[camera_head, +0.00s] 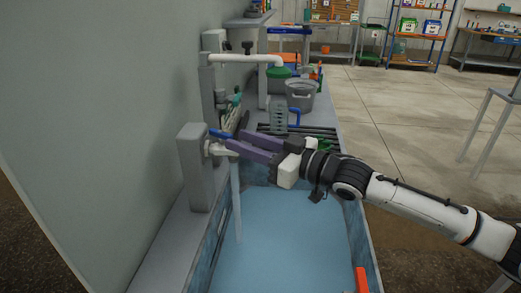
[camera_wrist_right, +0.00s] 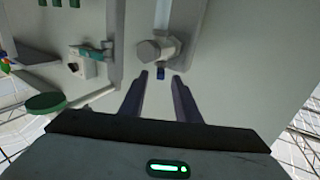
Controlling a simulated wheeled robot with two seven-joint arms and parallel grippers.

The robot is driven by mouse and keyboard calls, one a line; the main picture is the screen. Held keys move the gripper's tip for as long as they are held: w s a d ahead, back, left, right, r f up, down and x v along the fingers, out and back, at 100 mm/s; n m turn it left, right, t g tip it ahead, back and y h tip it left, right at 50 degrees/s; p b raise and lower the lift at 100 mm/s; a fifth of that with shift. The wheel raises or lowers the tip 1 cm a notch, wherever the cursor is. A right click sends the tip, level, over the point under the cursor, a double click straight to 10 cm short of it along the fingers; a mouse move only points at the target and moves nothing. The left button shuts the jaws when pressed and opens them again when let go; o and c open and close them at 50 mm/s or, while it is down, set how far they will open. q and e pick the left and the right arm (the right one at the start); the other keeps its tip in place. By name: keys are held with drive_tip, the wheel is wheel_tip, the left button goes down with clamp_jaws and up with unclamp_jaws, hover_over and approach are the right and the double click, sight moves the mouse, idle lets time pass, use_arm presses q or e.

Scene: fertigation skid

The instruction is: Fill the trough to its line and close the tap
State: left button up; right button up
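The trough (camera_head: 365,240) is in the lower middle of the head view, with pale blue water (camera_head: 285,240) in it. A thin stream (camera_head: 236,200) falls from the tap (camera_head: 216,149) into the water. The tap sits on a grey post at the trough's left side and has a blue handle (camera_head: 219,133). My right gripper (camera_head: 235,145) is at the tap with its purple fingers apart. In the right wrist view, the blue handle end (camera_wrist_right: 161,73) lies just beyond and between the fingertips (camera_wrist_right: 160,76); contact cannot be told. I cannot make out a fill line. My left gripper is out of view.
An orange piece (camera_head: 361,280) is at the trough's near right edge. Beyond the trough are a grey bucket (camera_head: 300,95), a grey jug (camera_head: 279,117) with a blue handle, and a white pipe (camera_head: 240,58) with a green head. A wall closes the left; floor is open to the right.

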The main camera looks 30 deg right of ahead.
drive_tip(key=shift+b+v, duration=0.5)
drive_tip(key=shift+v, duration=2.25)
drive_tip(key=shift+o, duration=0.6)
